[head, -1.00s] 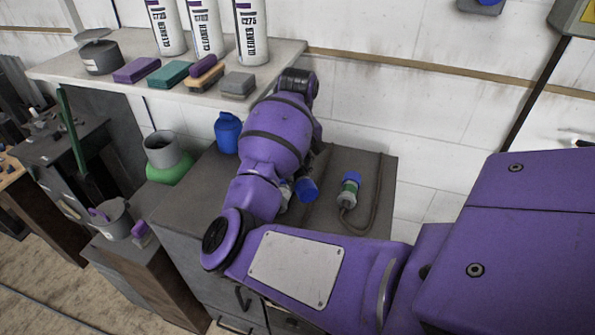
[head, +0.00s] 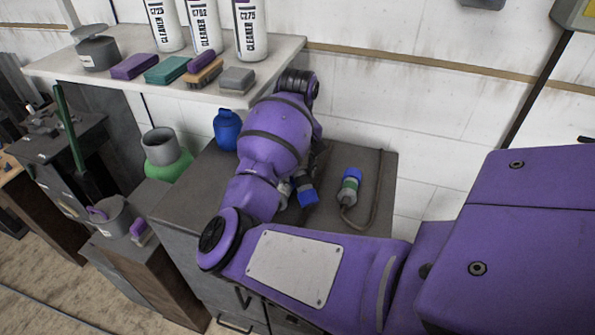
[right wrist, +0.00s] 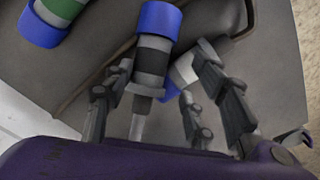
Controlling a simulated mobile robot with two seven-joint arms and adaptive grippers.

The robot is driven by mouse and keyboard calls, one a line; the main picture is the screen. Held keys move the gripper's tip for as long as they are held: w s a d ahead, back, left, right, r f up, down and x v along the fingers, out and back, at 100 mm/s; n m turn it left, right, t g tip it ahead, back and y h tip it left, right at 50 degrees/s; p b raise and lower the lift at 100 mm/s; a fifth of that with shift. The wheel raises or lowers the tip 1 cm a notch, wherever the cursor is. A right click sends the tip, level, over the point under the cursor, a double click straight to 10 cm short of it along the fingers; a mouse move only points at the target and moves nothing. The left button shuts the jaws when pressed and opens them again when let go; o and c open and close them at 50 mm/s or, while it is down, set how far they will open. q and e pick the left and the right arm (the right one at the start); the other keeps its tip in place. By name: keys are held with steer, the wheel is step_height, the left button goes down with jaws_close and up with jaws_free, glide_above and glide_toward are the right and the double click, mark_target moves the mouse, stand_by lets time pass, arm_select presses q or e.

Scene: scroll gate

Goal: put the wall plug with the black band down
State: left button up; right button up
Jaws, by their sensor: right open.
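The wall plug with the black band (right wrist: 152,62) has a blue end and grey body. In the right wrist view it lies between the spread fingers of my right gripper (right wrist: 165,88), which is open. In the head view a blue plug end (head: 308,197) shows beside my right gripper (head: 292,188), which my arm largely hides. A second plug with a pale body and blue end (right wrist: 188,75) lies just right of the banded one, partly behind a finger. A plug with a green band (head: 349,188) lies apart to the right; it also shows in the wrist view (right wrist: 60,12). My left gripper is not in view.
The plugs are on a dark grey cabinet top (head: 375,165) against the wall, with a cable (head: 376,205) at right. A blue bottle (head: 227,130) stands behind left. A pale shelf (head: 120,92) with cleaner bottles and sponges overhangs the left side.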

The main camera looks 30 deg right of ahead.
mark_target(298, 177)
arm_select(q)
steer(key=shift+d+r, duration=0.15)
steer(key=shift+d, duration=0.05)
arm_select(e)
step_height(298, 177, up, 13)
stand_by(0.5)
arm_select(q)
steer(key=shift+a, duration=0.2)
arm_select(e)
steer(key=shift+s, duration=0.1)
